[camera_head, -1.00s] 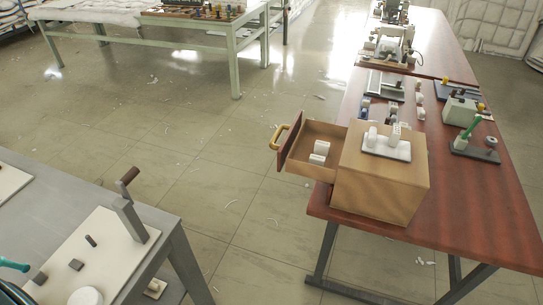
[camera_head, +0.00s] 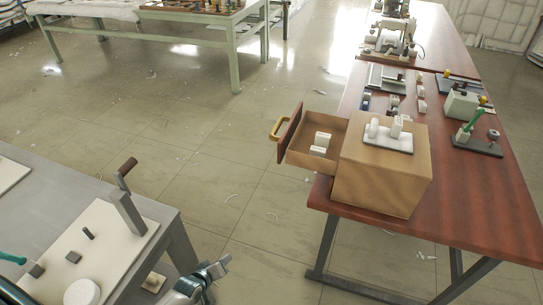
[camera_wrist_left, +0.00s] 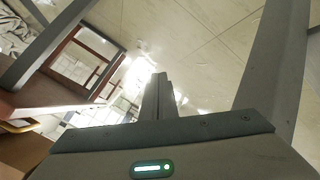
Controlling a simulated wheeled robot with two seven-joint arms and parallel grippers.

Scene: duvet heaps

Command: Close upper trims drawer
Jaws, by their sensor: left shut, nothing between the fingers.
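A light wooden box (camera_head: 382,175) stands on the near end of the red-brown table. Its drawer (camera_head: 329,161) is pulled out to the left, with a dark red front (camera_head: 291,132) and a yellow handle (camera_head: 277,128). Small white pieces (camera_head: 320,142) lie inside the drawer. My left gripper (camera_head: 222,264) is at the bottom of the head view, below and left of the drawer and apart from it. In the left wrist view its fingers (camera_wrist_left: 159,95) are shut with nothing between them. A yellow handle (camera_wrist_left: 18,126) shows at that view's left edge. My right gripper is out of view.
A tray of white pieces (camera_head: 388,137) sits on top of the box. Fixtures and small parts stand on the red-brown table (camera_head: 470,215). A grey table (camera_head: 150,212) with a lever device (camera_head: 126,190) is at the lower left. Open floor (camera_head: 235,190) lies between the tables.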

